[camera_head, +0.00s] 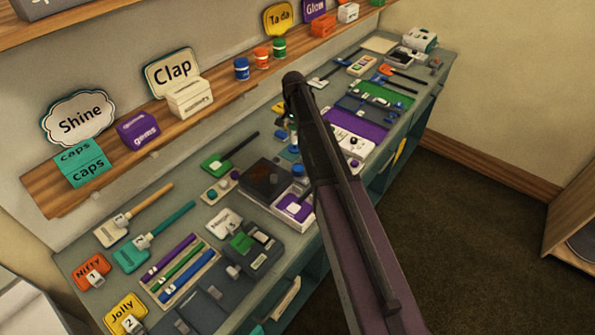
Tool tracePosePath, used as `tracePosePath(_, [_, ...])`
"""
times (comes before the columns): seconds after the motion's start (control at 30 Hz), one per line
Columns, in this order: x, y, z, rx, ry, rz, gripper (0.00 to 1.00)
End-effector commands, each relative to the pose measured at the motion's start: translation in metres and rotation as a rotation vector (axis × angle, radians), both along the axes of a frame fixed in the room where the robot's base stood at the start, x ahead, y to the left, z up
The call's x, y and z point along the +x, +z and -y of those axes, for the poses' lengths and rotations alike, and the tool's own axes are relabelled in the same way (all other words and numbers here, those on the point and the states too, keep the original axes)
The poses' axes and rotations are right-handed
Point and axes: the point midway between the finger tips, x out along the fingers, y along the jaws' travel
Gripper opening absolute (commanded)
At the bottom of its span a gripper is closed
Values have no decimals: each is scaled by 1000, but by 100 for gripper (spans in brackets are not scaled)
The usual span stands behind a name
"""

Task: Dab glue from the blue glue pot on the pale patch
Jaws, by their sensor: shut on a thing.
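A blue pot with a pale label (242,69) stands on the wall shelf beside an orange pot and a green pot. A small blue-topped item (298,171) also sits on the bench by a dark square plate; I cannot tell which is the glue pot. A purple piece with a pale patch (293,207) lies on the bench just left of my arm. Other pale areas show too, so I cannot be sure which patch is meant. My dark arm rises from the bottom right across the bench. My gripper's fingers and anything in them are hidden behind it.
The long bench (75,262) is crowded with tools, trays and cards. An orange "Nifty" card (88,266) and a yellow "Jolly" card (122,307) lie at its near left. The shelf (45,190) holds boxes and signs above. Dark floor (455,240) is clear at right.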

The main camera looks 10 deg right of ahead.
Motion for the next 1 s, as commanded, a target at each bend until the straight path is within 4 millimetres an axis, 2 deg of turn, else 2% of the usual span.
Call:
tracePosePath(0.37, [-2, 0, -1, 0, 1, 0, 0])
tracePosePath(0.47, [-9, 0, -1, 0, 1, 0, 0])
tracePosePath(0.8, [-56, -1, 0, 0, 0, 0, 0])
tracePosePath(1.0, [-63, -1, -1, -1, 1, -1, 0])
